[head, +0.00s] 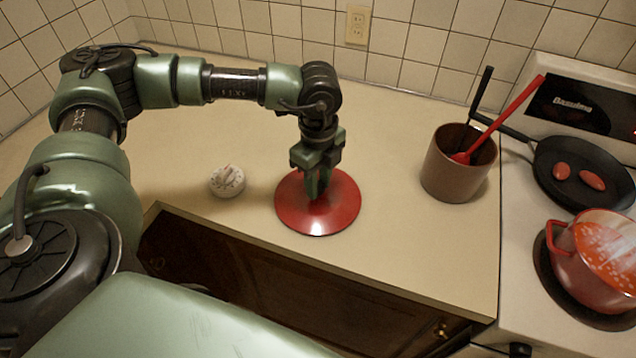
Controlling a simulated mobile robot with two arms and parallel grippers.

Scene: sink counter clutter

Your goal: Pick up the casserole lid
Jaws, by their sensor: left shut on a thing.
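The casserole lid (337,216) is a round, glossy red disc on the beige counter, near its front edge. My left gripper (317,192) points down at the middle of the lid and is shut on it there. The fingers hide the lid's knob. The lid looks level and at or very close to the counter; I cannot tell whether it touches. My right gripper is not in view.
A white kitchen timer (228,181) stands left of the lid. A brown utensil crock (455,172) with a red and a black utensil stands to the right. The stove (518,262) holds a black pan (560,185) and a red pot (590,262). The counter behind the lid is clear.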

